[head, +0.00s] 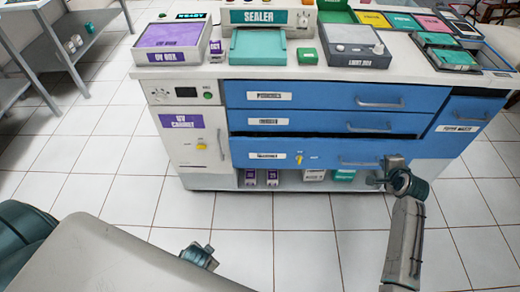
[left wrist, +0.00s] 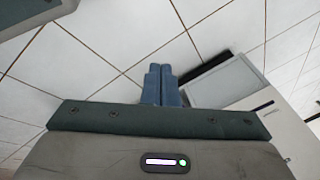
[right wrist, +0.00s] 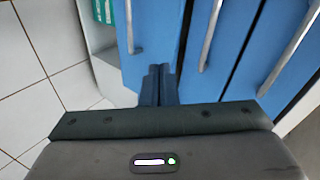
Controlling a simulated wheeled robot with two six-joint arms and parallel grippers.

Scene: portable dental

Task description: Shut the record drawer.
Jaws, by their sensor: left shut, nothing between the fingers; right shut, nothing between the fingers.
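The blue cabinet has three stacked drawers. The bottom drawer (head: 330,152) stands out a little, with a dark gap above its front; the upper two look flush. The labels are too small to read, so the bottom one appears to be the record drawer. It has a bar handle (head: 361,163) and a yellow key. My right gripper (head: 393,162) is shut and empty at the right end of that drawer's front; its fingers (right wrist: 159,72) point at the blue front in the right wrist view. I cannot tell whether they touch. My left gripper (head: 199,257) is shut and empty, low over the floor.
A white UV cabinet (head: 185,150) stands left of the drawers. An open shelf below holds several small boxes (head: 272,177). The worktop carries a sealer (head: 258,45), a light box (head: 352,45) and coloured trays. A grey metal rack (head: 72,40) stands far left. The floor in front is clear.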

